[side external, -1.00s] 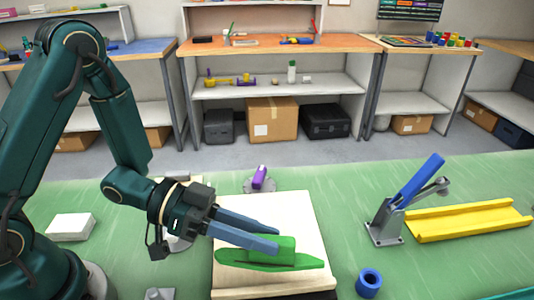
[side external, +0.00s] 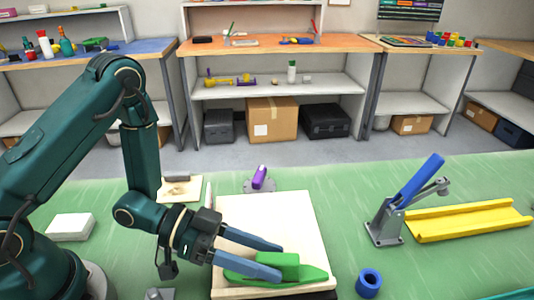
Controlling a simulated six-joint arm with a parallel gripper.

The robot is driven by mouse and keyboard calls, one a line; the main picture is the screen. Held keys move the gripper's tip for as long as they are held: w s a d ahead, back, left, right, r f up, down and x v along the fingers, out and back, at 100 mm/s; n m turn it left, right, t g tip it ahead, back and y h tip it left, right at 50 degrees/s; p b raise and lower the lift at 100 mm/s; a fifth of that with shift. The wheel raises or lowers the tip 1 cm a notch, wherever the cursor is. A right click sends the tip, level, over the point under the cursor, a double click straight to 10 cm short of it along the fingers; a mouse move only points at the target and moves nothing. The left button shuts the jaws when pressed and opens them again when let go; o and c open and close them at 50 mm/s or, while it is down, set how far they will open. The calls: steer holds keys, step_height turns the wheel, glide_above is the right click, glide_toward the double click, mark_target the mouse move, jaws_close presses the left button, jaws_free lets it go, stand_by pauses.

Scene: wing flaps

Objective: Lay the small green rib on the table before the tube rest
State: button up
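The green rib (side external: 310,273) is a long, pointed piece with a raised block in its middle. It is over the front part of the pale board (side external: 270,210); I cannot tell whether it touches the board. My gripper (side external: 279,262) has its two blue-grey fingers on either side of the raised block, shut on it. The near finger hides part of the rib. A yellow channel (side external: 468,221), which looks like the tube rest, lies on the green table at the right, well apart from the rib.
A grey clamp with a blue lever (side external: 418,180) stands left of the yellow channel. A blue ring (side external: 369,282) sits right of the board. A purple piece (side external: 259,177) stands behind the board. The green table between board and clamp is clear.

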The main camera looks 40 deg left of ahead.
stand_by(0.3)
steer(key=shift+f, duration=0.1)
steer(key=shift+s+a, duration=0.1)
steer(key=shift+a, duration=0.2)
steer(key=shift+v, duration=2.25)
steer(key=shift+c, duration=0.2)
